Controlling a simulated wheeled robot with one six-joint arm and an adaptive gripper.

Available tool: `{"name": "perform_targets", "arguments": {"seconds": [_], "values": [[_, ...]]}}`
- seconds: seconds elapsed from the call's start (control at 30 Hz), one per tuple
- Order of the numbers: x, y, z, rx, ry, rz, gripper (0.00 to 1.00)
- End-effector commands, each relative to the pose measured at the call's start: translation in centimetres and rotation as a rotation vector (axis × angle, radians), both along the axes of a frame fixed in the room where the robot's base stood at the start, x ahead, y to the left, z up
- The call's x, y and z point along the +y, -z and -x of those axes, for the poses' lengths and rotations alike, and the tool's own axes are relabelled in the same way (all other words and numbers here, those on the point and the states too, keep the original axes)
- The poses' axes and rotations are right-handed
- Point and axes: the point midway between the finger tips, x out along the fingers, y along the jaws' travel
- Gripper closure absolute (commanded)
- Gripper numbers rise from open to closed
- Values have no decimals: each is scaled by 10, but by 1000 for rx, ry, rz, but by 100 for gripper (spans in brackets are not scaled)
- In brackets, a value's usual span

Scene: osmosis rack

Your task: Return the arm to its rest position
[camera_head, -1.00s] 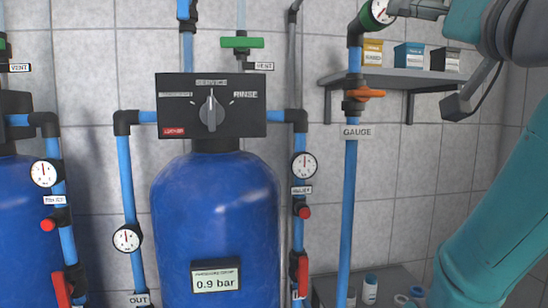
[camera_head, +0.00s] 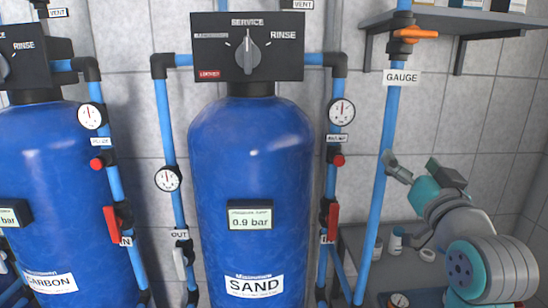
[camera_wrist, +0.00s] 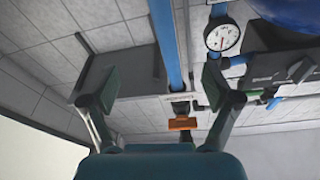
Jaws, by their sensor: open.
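My gripper (camera_head: 396,167) shows in the head view at right centre, pointing up and left beside the blue gauge pipe (camera_head: 376,215). My arm is bent low at the right, its grey and teal links under the shelf. In the wrist view my gripper (camera_wrist: 160,85) is open, its two dark fingers apart with nothing held between them. The blue pipe and an orange valve handle (camera_wrist: 182,124) show beyond the fingers. I cannot tell whether a finger touches the pipe.
A blue SAND tank (camera_head: 250,165) stands in the middle and a CARBON tank (camera_head: 45,160) at the left, with pipes and red valve handles around them. A wall shelf (camera_head: 455,22) is at upper right. A grey bench (camera_head: 350,245) with small jars stands behind my arm.

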Motion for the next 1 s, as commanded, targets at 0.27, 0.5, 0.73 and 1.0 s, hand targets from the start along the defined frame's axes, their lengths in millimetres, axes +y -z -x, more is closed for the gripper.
{"name": "perform_targets", "arguments": {"seconds": [0.27,0.5,0.73,1.0], "values": [[9,109,10,68,7,-9,12],[17,194,36,118,16,-6,12],[27,267,74,170,21,1,12],[38,340,133,229,27,21,12]]}}
